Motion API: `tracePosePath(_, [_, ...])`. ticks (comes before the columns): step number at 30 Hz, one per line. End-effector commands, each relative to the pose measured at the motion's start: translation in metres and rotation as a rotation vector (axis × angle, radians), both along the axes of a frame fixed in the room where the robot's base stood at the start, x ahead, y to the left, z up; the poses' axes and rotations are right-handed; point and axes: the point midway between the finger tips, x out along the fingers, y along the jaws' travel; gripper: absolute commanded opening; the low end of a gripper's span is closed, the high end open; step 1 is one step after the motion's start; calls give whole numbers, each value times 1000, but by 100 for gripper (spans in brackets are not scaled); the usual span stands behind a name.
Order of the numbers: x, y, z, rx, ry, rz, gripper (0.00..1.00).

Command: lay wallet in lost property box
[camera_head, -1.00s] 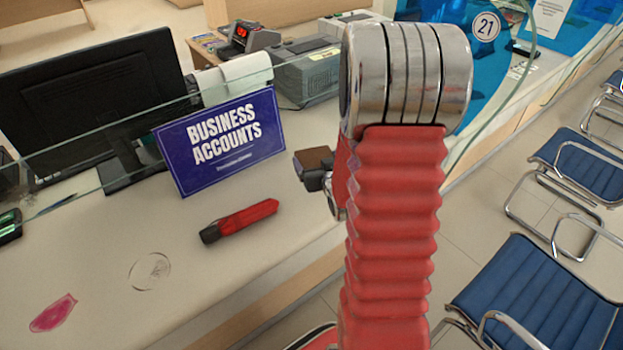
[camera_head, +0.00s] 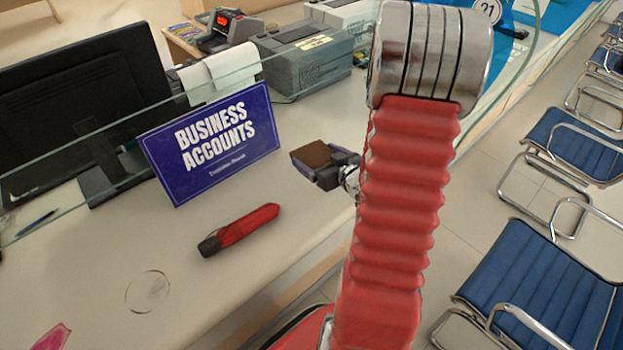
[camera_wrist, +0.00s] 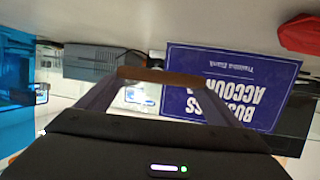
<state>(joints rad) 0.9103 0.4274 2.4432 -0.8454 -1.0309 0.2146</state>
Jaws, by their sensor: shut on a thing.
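A brown wallet (camera_head: 317,152) is held at the tip of my gripper (camera_head: 322,166), above the counter and left of my red arm. In the wrist view the wallet (camera_wrist: 158,76) spans the gap between the two fingertips as a thin brown strip, seen edge on. My gripper (camera_wrist: 158,84) is shut on it. Most of the wallet's underside is hidden. I cannot make out a lost property box in either view.
A blue "Business Accounts" sign (camera_head: 212,143) stands at the glass screen. A red folded umbrella (camera_head: 240,229) and a clear round disc (camera_head: 148,291) lie on the counter (camera_head: 90,255). A grey machine (camera_head: 305,60) is behind. Blue chairs (camera_head: 530,285) stand right.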

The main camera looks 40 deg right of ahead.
Motion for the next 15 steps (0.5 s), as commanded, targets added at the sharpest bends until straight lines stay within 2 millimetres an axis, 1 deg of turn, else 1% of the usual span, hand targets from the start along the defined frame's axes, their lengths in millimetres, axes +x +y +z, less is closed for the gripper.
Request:
tracePosePath(10, [-1, -2, 1, 0, 0, -9, 63])
tracePosePath(15, [-1, -2, -9, 3, 1, -10, 63])
